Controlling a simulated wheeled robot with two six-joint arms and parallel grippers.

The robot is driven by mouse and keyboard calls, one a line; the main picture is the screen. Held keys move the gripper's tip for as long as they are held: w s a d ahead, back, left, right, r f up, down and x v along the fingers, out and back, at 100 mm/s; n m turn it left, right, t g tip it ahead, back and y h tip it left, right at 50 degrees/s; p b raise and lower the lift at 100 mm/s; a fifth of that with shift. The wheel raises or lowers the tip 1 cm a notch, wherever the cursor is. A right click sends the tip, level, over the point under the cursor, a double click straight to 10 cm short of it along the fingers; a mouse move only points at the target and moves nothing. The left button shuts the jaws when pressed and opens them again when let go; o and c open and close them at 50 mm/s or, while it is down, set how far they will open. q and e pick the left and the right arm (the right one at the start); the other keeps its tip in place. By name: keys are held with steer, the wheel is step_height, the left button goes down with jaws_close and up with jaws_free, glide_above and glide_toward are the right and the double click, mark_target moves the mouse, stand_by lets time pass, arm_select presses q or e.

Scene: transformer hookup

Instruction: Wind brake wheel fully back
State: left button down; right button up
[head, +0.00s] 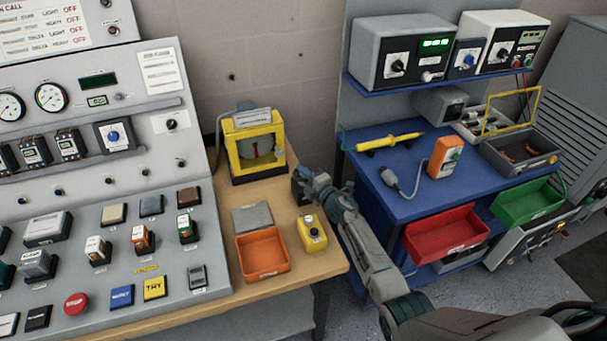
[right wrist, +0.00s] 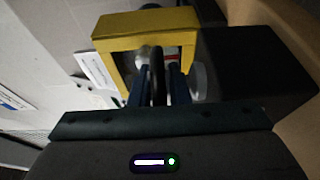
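The brake unit with its yellow frame (head: 276,132) stands at the back of the wooden table, with a dark round part with red on it (head: 257,146) inside. My right gripper (head: 298,184) is low beside the unit's right side, and its fingertips are hard to make out in the head view. In the right wrist view, its two blue fingers (right wrist: 160,86) point toward the yellow frame (right wrist: 145,22). A dark, narrow, edge-on rim (right wrist: 157,75), apparently a wheel, shows between them. I cannot tell whether the fingers press on it. My left gripper is not in view.
An orange tray (head: 262,272), a grey lid-like plate (head: 252,218) and a yellow box (head: 312,234) are on the wooden table in front of the unit. The sloped control desk (head: 120,265) is at left. A blue shelf (head: 385,203) with red and green bins stands at right.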

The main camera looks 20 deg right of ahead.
jaws_close()
steer(key=shift+n+g+y, duration=0.3)
steer(key=shift+n+y, duration=0.1)
steer(key=shift+y, duration=0.2)
